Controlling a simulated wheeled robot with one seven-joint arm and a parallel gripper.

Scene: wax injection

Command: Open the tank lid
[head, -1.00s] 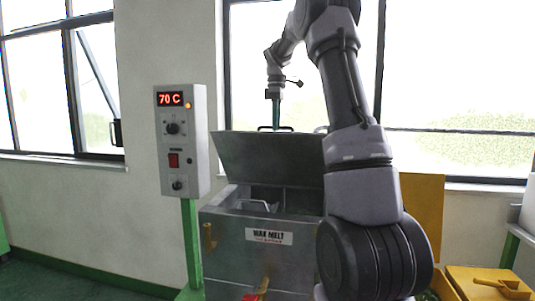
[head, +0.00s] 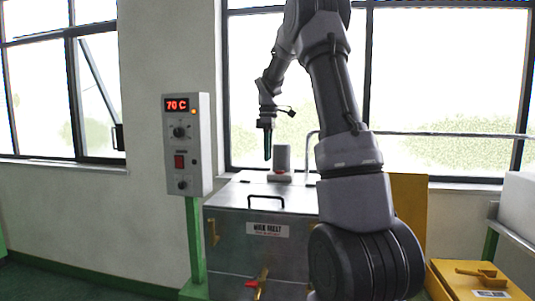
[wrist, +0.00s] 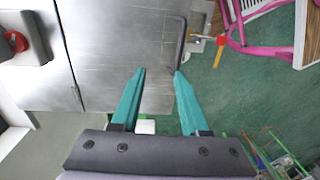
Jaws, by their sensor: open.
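The wax melt tank (head: 235,240) is a grey metal box with a label on its front. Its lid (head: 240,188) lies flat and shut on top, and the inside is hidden. A dark bar handle (head: 266,198) sits at the lid's front edge; it also shows in the wrist view (wrist: 182,42). My gripper (head: 267,157) is above the lid, pointing down, with nothing held. In the wrist view my gripper (wrist: 159,72) has its two teal fingers spread apart, and the handle is just beyond the right fingertip.
A control box (head: 186,145) reading 70 C stands on a green post left of the tank. A grey cylinder (head: 283,158) rises behind the lid. A yellow box (head: 475,280) with a scoop is at lower right. Windows are behind.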

